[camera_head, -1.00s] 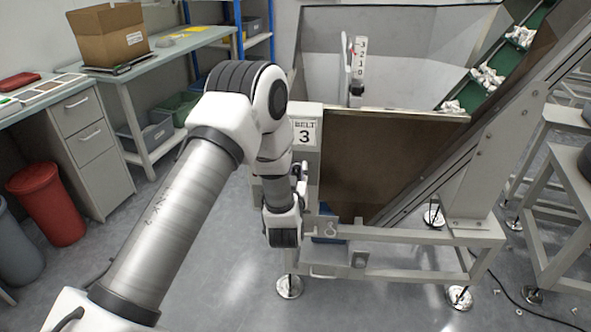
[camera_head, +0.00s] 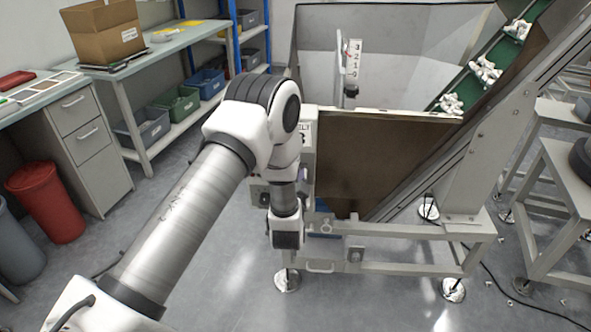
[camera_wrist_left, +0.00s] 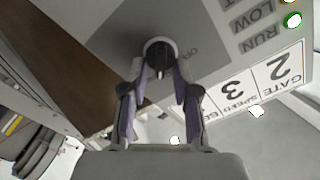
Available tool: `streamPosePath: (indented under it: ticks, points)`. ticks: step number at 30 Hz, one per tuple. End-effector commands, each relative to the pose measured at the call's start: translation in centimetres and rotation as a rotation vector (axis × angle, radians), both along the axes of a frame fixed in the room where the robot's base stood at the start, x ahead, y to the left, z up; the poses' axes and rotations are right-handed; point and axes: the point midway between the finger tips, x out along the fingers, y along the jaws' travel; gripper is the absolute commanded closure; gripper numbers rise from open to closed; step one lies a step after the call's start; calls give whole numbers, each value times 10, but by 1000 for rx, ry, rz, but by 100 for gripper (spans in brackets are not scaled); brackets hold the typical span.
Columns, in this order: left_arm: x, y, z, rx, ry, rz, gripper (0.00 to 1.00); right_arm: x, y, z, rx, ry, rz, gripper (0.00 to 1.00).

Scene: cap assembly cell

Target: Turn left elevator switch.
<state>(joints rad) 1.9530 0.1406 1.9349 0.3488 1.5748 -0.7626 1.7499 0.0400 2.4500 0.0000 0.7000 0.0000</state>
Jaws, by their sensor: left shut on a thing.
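The switch is a dark round knob (camera_wrist_left: 160,53) on a grey panel face (camera_wrist_left: 205,25) in the left wrist view, with an "ON" mark beside it. My left gripper (camera_wrist_left: 161,75) has its two fingers closed on either side of the knob and is shut on it. My right gripper is in neither view.
Beside the knob, the panel carries "RUN" and "LOW" labels, a green lamp (camera_wrist_left: 292,20) and a white number plate (camera_wrist_left: 275,75). The brown hopper wall (camera_head: 375,165) and inclined conveyor (camera_head: 480,75) stand right of my arm. A red bin (camera_head: 45,200) stands left on open floor.

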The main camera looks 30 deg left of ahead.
Motion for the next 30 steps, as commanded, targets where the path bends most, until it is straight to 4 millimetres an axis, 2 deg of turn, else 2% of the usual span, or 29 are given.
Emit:
streamPosePath:
  ticks: [9,21,22,24,30]
  points:
    - [0,-1,-1,76,41,0,100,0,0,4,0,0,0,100]
    - [0,-1,-2,83,45,0,100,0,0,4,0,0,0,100]
    - [0,-1,-2,83,45,0,67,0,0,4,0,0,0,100]
    - [0,-1,-2,82,44,0,46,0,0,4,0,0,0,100]
    - [0,-1,-1,82,44,1,46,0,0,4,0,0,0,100]
